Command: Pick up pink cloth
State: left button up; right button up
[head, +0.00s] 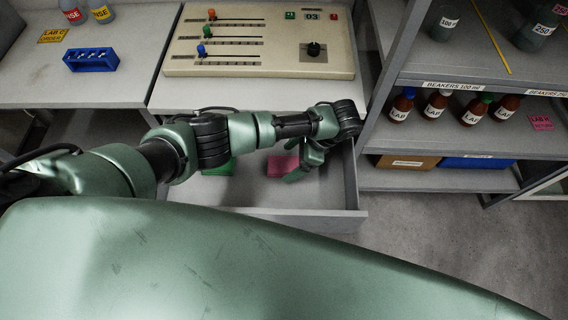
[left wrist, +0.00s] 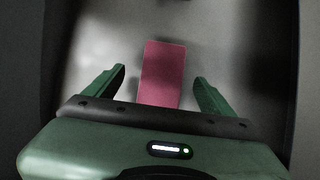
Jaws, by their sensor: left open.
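The pink cloth (head: 283,166) lies flat in an open drawer (head: 318,212) below the counter. In the left wrist view the pink cloth (left wrist: 162,73) lies between and partly beyond the fingertips, its near end hidden by the gripper body. My left gripper (head: 303,167) reaches into the drawer from above, just right of the cloth in the head view. In the left wrist view the left gripper (left wrist: 158,74) is open and empty, one finger on each side of the cloth. My right gripper is not in view.
A green cloth (head: 219,166) lies in the drawer left of the pink one, partly under my arm. The drawer's right wall (head: 350,178) is close to my gripper. A shelf unit (head: 440,180) with bottles stands to the right. A control panel (head: 262,42) sits on the counter above.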

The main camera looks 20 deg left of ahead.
aim_at(284, 163)
pick_arm(q)
jog(key=x, duration=0.3)
jog(key=shift+w, duration=0.15)
jog(key=shift+a+f, duration=0.25)
jog(key=shift+f, duration=0.05)
jog(key=shift+a+f, duration=0.1)
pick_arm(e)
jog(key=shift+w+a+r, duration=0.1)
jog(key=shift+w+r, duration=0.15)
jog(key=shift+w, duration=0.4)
pick_arm(q)
jog(key=c, duration=1.5)
jog(key=shift+o, duration=0.2)
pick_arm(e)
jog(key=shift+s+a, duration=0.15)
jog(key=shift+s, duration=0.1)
